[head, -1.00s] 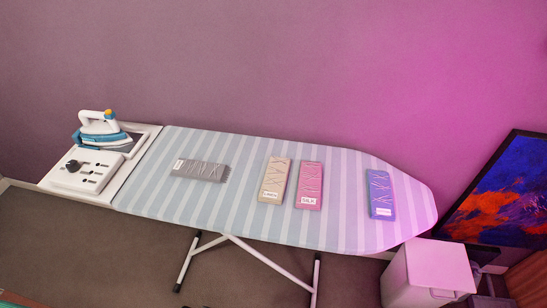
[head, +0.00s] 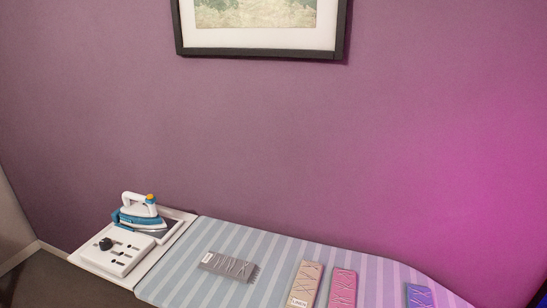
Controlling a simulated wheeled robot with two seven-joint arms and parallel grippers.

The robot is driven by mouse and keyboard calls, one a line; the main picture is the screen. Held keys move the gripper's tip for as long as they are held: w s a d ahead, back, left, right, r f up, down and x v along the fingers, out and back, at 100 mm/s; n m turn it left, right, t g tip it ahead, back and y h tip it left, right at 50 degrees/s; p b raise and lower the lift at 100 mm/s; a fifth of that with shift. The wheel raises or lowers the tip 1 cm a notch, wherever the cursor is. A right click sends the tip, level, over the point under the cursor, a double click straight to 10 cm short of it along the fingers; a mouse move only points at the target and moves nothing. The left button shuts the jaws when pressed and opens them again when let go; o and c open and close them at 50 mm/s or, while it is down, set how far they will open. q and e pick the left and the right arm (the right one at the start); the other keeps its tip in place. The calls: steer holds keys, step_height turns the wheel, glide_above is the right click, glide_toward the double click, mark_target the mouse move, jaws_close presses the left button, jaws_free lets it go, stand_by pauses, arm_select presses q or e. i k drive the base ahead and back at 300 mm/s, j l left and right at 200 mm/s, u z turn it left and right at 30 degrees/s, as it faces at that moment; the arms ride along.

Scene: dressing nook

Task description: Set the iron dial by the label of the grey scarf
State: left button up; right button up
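The grey scarf (head: 230,266) lies folded near the left end of the striped ironing board. It has a small white label (head: 208,258) at its left end, too small to read. The iron (head: 140,212), white and blue with an orange button, rests on the tray beyond the board's left end. A white control panel (head: 122,258) sits in front of the iron. It carries a black round dial (head: 106,243) and several small dark marks or sliders. The dial's setting cannot be read. Neither of my grippers shows.
On the ironing board (head: 180,282) lie a beige scarf (head: 306,280) with a label that seems to read Linen, a pink scarf (head: 342,288) and a blue scarf (head: 419,296), the last cut off by the frame. A framed picture (head: 262,54) hangs on the purple wall.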

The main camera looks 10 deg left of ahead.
mark_target(105, 244)
steer(key=u, duration=1.5)
